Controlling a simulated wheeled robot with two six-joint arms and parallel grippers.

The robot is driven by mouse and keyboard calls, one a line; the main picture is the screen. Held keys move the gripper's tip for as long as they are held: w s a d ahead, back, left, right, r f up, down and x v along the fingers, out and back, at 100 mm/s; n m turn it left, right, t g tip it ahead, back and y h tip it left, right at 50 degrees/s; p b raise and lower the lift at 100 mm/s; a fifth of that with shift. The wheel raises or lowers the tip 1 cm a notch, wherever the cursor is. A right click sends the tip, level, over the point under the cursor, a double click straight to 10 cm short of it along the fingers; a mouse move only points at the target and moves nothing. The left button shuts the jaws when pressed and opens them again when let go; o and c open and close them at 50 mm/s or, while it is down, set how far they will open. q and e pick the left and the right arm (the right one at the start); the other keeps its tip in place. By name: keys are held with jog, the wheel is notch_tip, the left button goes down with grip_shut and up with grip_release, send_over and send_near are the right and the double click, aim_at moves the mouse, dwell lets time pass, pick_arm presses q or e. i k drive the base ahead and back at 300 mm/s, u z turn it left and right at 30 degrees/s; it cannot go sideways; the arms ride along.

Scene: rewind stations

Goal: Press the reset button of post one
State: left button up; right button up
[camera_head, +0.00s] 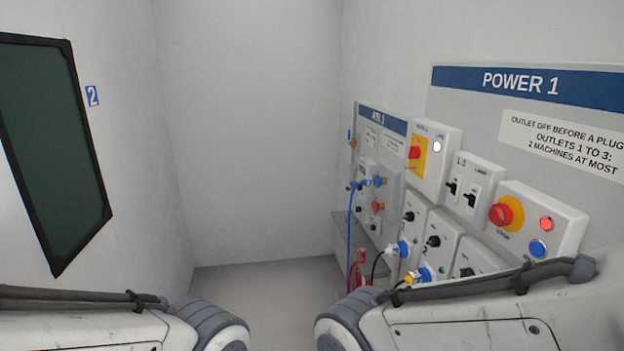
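A panel headed POWER 1 (447,100) is on the right wall. Its lower right box (569,220) carries a red mushroom button (502,214) on a yellow ring, a red lamp (546,224) that looks lit, and a round blue button (537,248) below the lamp. The label by the blue button is too small to read. Links of both my arms show along the bottom edge, and neither gripper is in view. My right arm covers the lower part of the panel.
The panel also has a red-yellow rotary switch (415,153), breakers (470,195) and outlets with plugs (402,248). Further back is a smaller panel (394,125) with blue and red hoses. A dark green board (45,150) hangs on the left wall. The middle floor (265,290) is clear.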

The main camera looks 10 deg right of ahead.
aim_at(536, 248)
jog(key=z, duration=1.2)
